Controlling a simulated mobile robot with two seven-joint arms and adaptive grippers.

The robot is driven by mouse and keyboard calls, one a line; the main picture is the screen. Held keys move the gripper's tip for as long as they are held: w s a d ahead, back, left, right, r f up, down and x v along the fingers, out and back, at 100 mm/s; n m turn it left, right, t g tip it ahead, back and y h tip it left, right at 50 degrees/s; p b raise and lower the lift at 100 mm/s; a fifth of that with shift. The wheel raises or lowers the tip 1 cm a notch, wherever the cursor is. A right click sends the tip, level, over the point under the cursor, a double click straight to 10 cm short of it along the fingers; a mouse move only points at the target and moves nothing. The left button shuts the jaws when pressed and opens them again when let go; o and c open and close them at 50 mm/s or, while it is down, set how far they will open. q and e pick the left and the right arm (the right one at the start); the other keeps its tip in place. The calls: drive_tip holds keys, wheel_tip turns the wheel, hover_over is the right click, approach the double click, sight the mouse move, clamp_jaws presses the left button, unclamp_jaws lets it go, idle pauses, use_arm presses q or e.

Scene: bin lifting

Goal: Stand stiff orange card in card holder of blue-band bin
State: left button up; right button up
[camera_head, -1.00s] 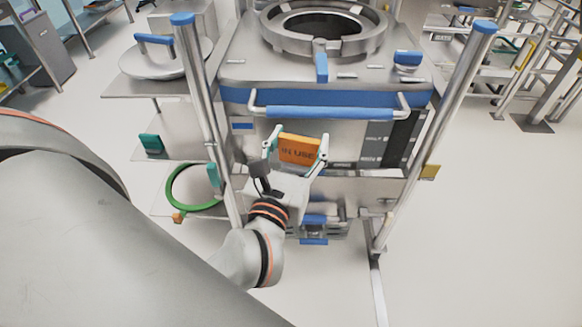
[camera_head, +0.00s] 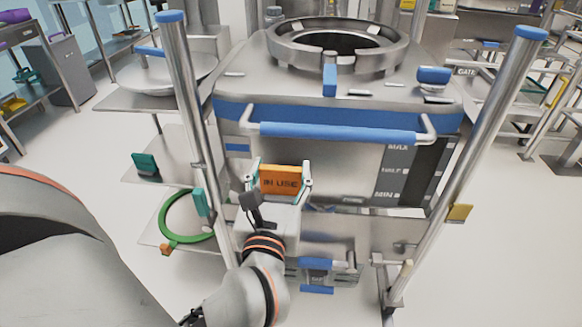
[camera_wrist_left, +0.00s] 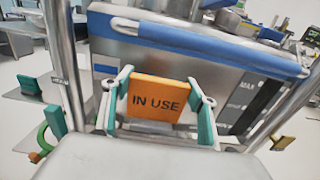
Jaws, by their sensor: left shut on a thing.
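The orange card (camera_head: 281,181) is marked "IN USE" and is held upright between the fingers of my left gripper (camera_head: 280,178). In the left wrist view the card (camera_wrist_left: 157,97) faces the camera, with the teal fingers on its two side edges. The blue-band bin (camera_head: 340,165) is a steel bin just beyond the card, with a blue band and a blue handle bar. The card is in front of the bin's lower left front; I cannot tell whether it touches. A card holder cannot be made out clearly; the card and gripper cover part of the front. My right gripper is not in view.
Steel posts with blue caps stand at the left (camera_head: 186,90) and right (camera_head: 490,130) of the bin. A green ring (camera_head: 163,222) and a teal block (camera_head: 145,163) are on shelves at the left. Open floor (camera_head: 500,250) lies to the right.

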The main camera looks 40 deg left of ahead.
use_arm(q)
hover_over(289, 156)
drive_tip(key=v, duration=0.4)
drive_tip(key=shift+w+a+f+b, duration=0.1)
drive_tip(key=shift+w+f+b, duration=0.1)
drive_tip(key=shift+f+b, duration=0.4)
drive_tip(key=shift+f, duration=0.55)
wheel_tip(289, 156, down, 4)
drive_tip(key=shift+s+b, duration=0.1)
drive_tip(key=shift+b, duration=0.7)
drive_tip(key=shift+w+a+f, duration=0.1)
drive_tip(key=shift+w+f, duration=0.15)
drive_tip(key=shift+f, duration=0.15)
drive_tip(key=shift+r, duration=0.1)
drive_tip(key=o, duration=1.2)
drive_tip(key=shift+b, duration=0.3)
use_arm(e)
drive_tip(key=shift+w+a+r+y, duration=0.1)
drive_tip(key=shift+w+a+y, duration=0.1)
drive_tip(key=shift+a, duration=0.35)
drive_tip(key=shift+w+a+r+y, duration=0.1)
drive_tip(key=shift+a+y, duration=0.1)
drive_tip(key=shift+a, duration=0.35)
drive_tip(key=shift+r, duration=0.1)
